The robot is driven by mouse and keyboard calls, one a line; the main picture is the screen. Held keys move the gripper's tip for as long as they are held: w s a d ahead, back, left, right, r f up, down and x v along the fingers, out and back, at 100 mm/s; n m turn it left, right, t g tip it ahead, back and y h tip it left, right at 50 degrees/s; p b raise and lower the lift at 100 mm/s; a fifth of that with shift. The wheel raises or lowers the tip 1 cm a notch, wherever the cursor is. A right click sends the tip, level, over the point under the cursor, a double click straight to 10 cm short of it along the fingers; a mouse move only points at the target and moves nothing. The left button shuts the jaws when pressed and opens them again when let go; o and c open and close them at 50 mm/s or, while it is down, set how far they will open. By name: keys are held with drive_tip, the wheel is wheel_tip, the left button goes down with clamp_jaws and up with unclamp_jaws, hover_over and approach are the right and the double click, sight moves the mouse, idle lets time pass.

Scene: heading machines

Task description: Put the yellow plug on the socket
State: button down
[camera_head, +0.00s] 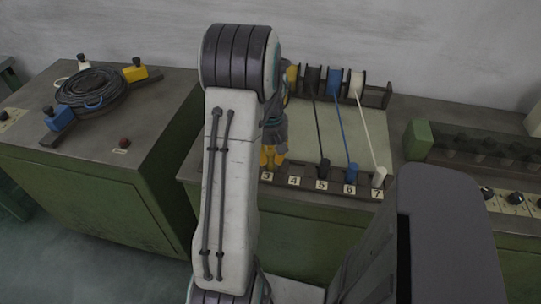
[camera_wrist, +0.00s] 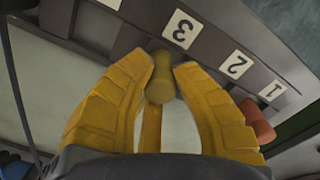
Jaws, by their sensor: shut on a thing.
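In the wrist view, the yellow plug (camera_wrist: 160,80) is between the two yellow fingers of my gripper (camera_wrist: 162,65), which is shut on it. A yellow cable (camera_wrist: 151,130) trails from the plug. The plug's tip is at the dark numbered socket strip (camera_wrist: 140,40), beside label 3. Any socket hole there is hidden behind the plug, and I cannot tell if the plug is seated. In the head view, my gripper (camera_head: 271,157) shows partly behind my arm, just above the strip near label 3; the plug cannot be made out there.
A black plug (camera_head: 322,171), a blue plug (camera_head: 351,172) and a white plug (camera_head: 379,177) stand at labels 5, 6 and 7, with taut cables to spools behind. A red plug (camera_wrist: 258,120) is by label 1. A coiled cable (camera_head: 91,87) lies on the left cabinet.

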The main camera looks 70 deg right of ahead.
sight(270, 153)
drive_tip(key=c, duration=1.2)
unclamp_jaws()
drive_tip(key=shift+o, duration=0.2)
drive_tip(key=shift+r, duration=0.6)
wheel_tip(270, 153, up, 11)
drive_tip(key=b, duration=0.1)
drive_tip(key=shift+b, duration=0.4)
